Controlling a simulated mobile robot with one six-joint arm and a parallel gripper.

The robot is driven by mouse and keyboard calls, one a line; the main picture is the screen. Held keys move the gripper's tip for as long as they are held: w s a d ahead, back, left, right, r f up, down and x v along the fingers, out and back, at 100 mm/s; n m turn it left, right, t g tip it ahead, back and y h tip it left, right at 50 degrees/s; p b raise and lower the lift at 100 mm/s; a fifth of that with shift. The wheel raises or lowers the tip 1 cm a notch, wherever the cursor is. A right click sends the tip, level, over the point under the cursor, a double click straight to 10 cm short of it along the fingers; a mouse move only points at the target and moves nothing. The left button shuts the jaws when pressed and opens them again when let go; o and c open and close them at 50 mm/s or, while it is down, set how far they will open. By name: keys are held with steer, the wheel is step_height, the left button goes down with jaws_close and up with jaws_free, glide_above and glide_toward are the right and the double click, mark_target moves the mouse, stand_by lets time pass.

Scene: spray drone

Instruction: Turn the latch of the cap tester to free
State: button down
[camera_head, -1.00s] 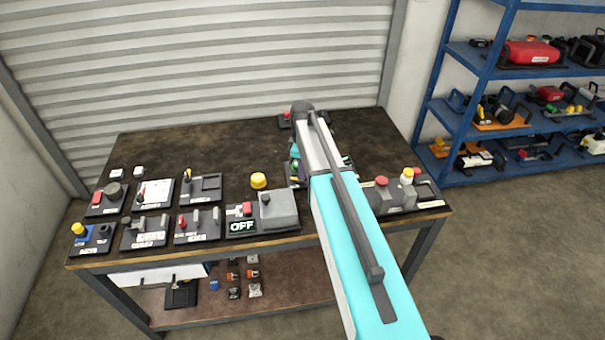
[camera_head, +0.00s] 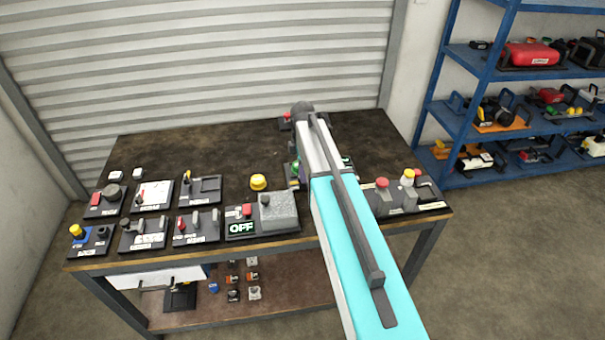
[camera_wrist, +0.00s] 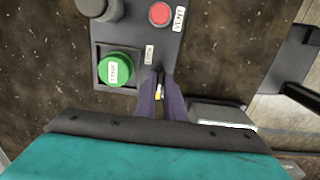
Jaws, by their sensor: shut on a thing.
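In the wrist view my gripper (camera_wrist: 160,80) has its two purple fingers close together at the lower edge of a dark panel (camera_wrist: 143,43). A small pale and yellow piece (camera_wrist: 159,91) shows between the fingers, and they are shut on it. Most of it is hidden, so I cannot tell whether it is the latch or how it is turned. The panel bears a green round button (camera_wrist: 116,68), a red round button (camera_wrist: 160,14) and a dark grey knob (camera_wrist: 97,8). Its labels are too small to read, so I cannot confirm it is the cap tester. In the head view my arm covers most of this spot.
The workbench (camera_head: 235,150) carries several switch panels at left, a yellow button (camera_head: 258,182), a grey box (camera_head: 278,212) with a display beside it, and a panel with a red button (camera_head: 382,183) at right. Blue shelves (camera_head: 480,90) stand at right.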

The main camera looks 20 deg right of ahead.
steer(key=c, duration=1.8)
jaws_free()
steer(key=shift+c, duration=0.2)
steer(key=shift+r, duration=0.1)
step_height(320, 180, up, 14)
steer(key=b, duration=0.3)
